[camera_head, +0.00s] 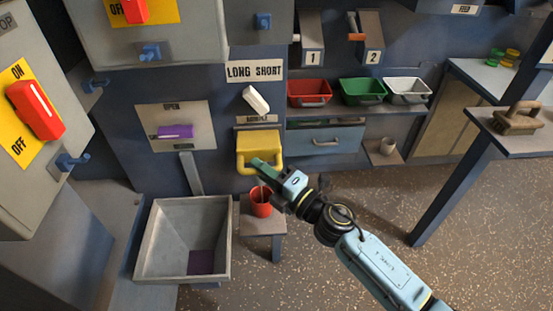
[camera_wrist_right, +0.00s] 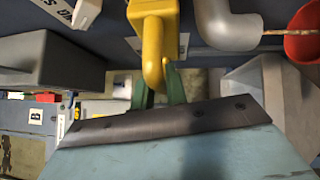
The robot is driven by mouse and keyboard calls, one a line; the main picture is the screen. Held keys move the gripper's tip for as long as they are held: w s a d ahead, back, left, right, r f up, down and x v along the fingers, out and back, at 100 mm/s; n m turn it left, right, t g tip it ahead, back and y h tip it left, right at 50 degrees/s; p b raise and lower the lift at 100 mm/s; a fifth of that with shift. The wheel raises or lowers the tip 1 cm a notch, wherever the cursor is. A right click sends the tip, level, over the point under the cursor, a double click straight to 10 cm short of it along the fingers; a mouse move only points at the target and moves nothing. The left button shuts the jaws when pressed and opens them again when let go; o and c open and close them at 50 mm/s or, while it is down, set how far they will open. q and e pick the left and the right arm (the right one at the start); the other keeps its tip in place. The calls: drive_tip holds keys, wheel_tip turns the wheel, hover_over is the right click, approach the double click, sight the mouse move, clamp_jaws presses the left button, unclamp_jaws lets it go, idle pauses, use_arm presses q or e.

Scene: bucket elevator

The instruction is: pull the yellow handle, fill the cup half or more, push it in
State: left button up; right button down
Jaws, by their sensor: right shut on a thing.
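The yellow handle (camera_head: 258,139) sticks out from the blue machine front below the "LONG SHORT" label. My right gripper (camera_head: 262,165) is shut on the bar of the handle. In the wrist view the yellow handle (camera_wrist_right: 154,45) runs down between the green fingers (camera_wrist_right: 160,88). The red cup (camera_head: 261,204) stands on a small ledge just below the gripper; its rim shows in the wrist view (camera_wrist_right: 303,45). A thin brownish stream runs from a grey spout (camera_wrist_right: 228,25) into the cup. The fill level is not clear. My left gripper is not in view.
A grey square hopper (camera_head: 220,215) stands left of the cup. A white lever (camera_head: 256,99) is above the handle and a purple one (camera_head: 175,131) is to its left. Red, green and white bins (camera_head: 362,92) sit on a shelf at right. Open floor lies at lower right.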

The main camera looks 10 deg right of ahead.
drive_tip(key=shift+s+f, duration=0.1)
drive_tip(key=shift+s, duration=0.05)
drive_tip(key=c, duration=1.4)
unclamp_jaws()
drive_tip(key=v, duration=1.3)
drive_tip(key=shift+s+d, duration=0.15)
drive_tip(key=shift+s, duration=0.05)
